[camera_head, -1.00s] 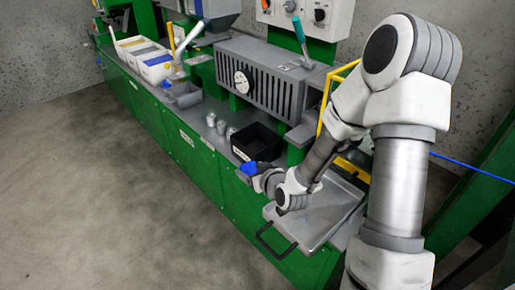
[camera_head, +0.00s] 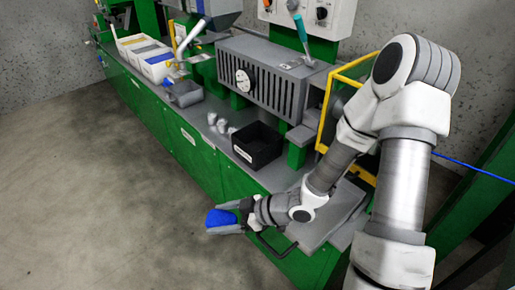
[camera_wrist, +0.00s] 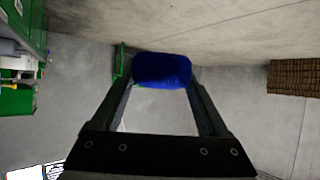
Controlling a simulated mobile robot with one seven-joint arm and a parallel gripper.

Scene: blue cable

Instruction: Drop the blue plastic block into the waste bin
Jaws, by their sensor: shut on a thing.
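The blue plastic block (camera_head: 221,218) is between the fingers of my gripper (camera_head: 228,220), held in the air out past the front edge of the bench. In the wrist view the block (camera_wrist: 162,70) sits at the tips of the two dark fingers, and my gripper (camera_wrist: 160,82) is shut on it. No container that I can surely name as the waste bin shows. A black open box (camera_head: 257,146) with a white label stands on the bench, behind and right of the block.
The green bench (camera_head: 190,150) runs to the back left, with small grey pieces (camera_head: 221,125), a grey bin (camera_head: 184,93) and white bins (camera_head: 158,68). The floor (camera_head: 90,200) left of it is clear. The wrist view shows a brown slatted thing (camera_wrist: 294,77) and a thin green shape (camera_wrist: 119,62).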

